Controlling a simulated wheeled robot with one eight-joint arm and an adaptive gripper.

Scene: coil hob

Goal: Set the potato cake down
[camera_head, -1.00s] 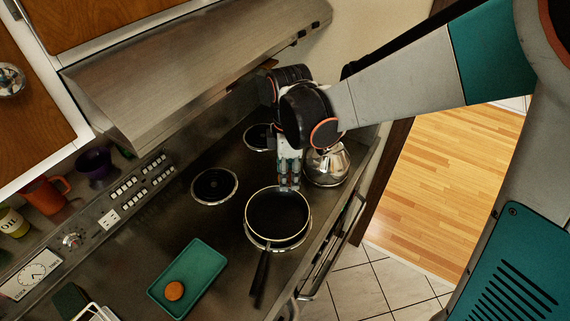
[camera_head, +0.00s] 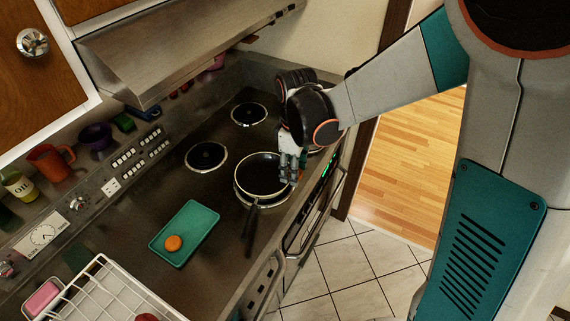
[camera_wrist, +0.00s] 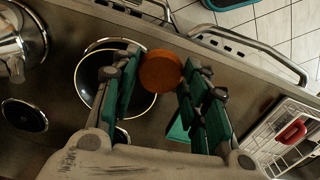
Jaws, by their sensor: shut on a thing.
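A brown-orange potato cake (camera_wrist: 161,70) is between the fingertips of my gripper (camera_wrist: 158,78) in the wrist view; the gripper is shut on it. In the head view my gripper (camera_head: 290,172) is at the right side of the frying pan (camera_head: 260,174), and the held cake is hidden there. The dark pan with a pale rim sits on a front coil and looks empty; it also shows behind the left fingers in the wrist view (camera_wrist: 142,103). A second orange round cake (camera_head: 173,243) lies on the teal tray (camera_head: 197,222).
Two bare coils (camera_head: 206,156) lie behind the pan. A metal kettle (camera_wrist: 14,46) stands past the gripper, mostly hidden in the head view. A white dish rack (camera_head: 112,284) is at the lower left. The oven-front handles (camera_wrist: 246,47) edge the hob.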

